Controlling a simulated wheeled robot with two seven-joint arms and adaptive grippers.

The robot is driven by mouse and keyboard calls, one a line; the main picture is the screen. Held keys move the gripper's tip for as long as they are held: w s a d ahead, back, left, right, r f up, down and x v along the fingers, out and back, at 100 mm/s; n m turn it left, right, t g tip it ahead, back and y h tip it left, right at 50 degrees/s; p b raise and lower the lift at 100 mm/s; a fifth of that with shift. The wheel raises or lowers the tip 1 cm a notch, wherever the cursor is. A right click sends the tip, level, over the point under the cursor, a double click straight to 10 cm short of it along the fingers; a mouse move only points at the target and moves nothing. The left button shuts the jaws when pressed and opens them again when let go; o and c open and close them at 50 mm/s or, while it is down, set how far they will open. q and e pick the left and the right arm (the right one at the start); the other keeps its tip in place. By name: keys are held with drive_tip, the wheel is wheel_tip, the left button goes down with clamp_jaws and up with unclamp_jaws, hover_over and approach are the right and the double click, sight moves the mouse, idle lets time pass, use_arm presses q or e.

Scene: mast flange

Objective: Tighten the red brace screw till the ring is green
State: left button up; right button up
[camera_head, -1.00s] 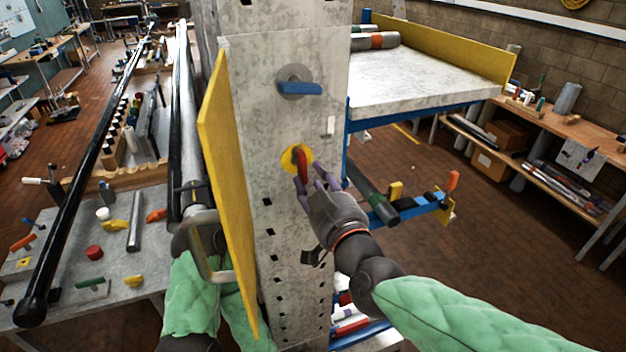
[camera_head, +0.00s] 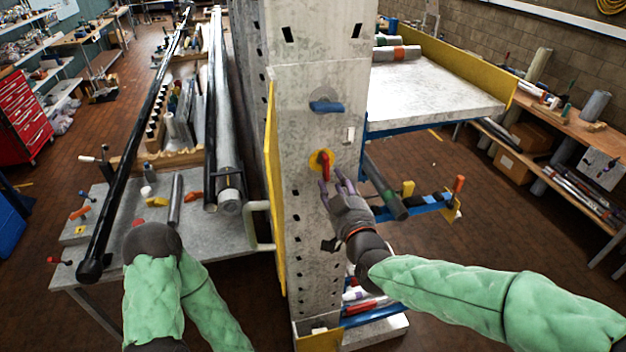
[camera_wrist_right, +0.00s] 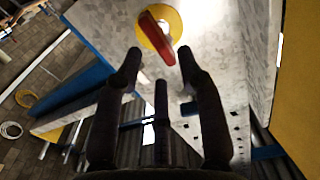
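The red brace screw (camera_head: 325,166) sits on the front face of the pale grey mast (camera_head: 312,225), with a yellow ring (camera_head: 315,158) around its base. In the right wrist view the red screw handle (camera_wrist_right: 155,38) lies slanted across the yellow ring (camera_wrist_right: 172,22). My right gripper (camera_head: 337,183) is just below and in front of the screw. In the wrist view its dark fingers (camera_wrist_right: 159,58) are spread and empty, with the red handle beyond the tips. My left arm comes in at lower left; its gripper is out of view.
A blue lever (camera_head: 326,107) is above the screw. A yellow panel (camera_head: 273,190) and a pale bar handle (camera_head: 258,228) flank the mast's left side. A dark tube (camera_head: 385,190) and a blue rail (camera_head: 425,205) stick out right, below the shelf (camera_head: 430,90).

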sight(327, 172)
drive_tip(key=shift+w+a+f, duration=0.1)
drive_tip(key=shift+w, duration=0.2)
drive_tip(key=shift+p+x, duration=0.4)
drive_tip(key=shift+x, duration=1)
drive_tip(key=shift+w, duration=0.2)
drive_tip(key=p+x, duration=0.1)
drive_tip(key=x, duration=0.2)
drive_tip(key=shift+w+a+f, duration=0.1)
drive_tip(key=shift+w+a, duration=0.05)
drive_tip(key=shift+w, duration=0.15)
drive_tip(key=m, duration=0.2)
drive_tip(key=shift+s+m, duration=0.1)
drive_tip(key=shift+m, duration=0.2)
drive_tip(key=shift+f+m+b, duration=0.1)
drive_tip(key=shift+m+b, duration=0.5)
drive_tip(key=shift+b, duration=0.15)
drive_tip(key=shift+m+b, duration=0.7)
drive_tip(key=shift+b, duration=0.05)
